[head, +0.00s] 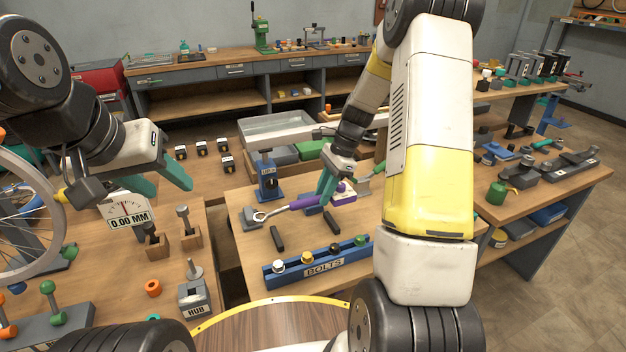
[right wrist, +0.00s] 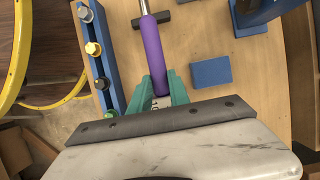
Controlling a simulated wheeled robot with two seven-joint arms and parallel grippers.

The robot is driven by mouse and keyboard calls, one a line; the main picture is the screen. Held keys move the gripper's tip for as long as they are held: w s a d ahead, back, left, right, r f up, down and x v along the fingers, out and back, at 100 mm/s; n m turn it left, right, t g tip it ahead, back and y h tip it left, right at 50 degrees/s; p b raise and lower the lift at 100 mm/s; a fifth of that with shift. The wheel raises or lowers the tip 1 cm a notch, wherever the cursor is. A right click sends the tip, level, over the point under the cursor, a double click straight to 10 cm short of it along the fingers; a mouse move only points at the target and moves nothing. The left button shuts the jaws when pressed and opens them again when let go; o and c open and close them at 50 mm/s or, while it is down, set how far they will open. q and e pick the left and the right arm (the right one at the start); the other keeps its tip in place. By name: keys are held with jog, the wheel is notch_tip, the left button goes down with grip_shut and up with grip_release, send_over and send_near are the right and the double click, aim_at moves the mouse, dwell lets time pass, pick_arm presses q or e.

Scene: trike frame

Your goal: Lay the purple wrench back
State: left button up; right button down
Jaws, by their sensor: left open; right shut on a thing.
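The purple wrench (head: 303,202) is at the middle of the wooden workbench (head: 245,262), its handle running up and to the right and its silver ring end pointing left. My right gripper (head: 327,190) is shut on its handle; in the right wrist view the purple handle (right wrist: 152,45) passes up from between my teal fingers. The ring end is at a small grey block (head: 251,224); whether it rests on it I cannot tell. My left gripper (head: 163,180) is open and empty, above the left bench near the gauge.
A blue BOLTS rack (head: 318,262) stands at the bench's front edge. Black pieces (head: 277,238) lie near the wrench. A blue stand (head: 267,180) is behind its ring end, with a grey tray (head: 275,130) further back. A blue block (right wrist: 211,72) lies right of the handle.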

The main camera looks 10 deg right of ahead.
jog(key=shift+f, duration=3.8)
jog(key=c, duration=1.1)
grip_release()
jog(key=shift+c, duration=0.2)
jog(key=v, duration=0.7)
jog(key=shift+r, duration=0.3)
jog(key=shift+d+r, duration=0.1)
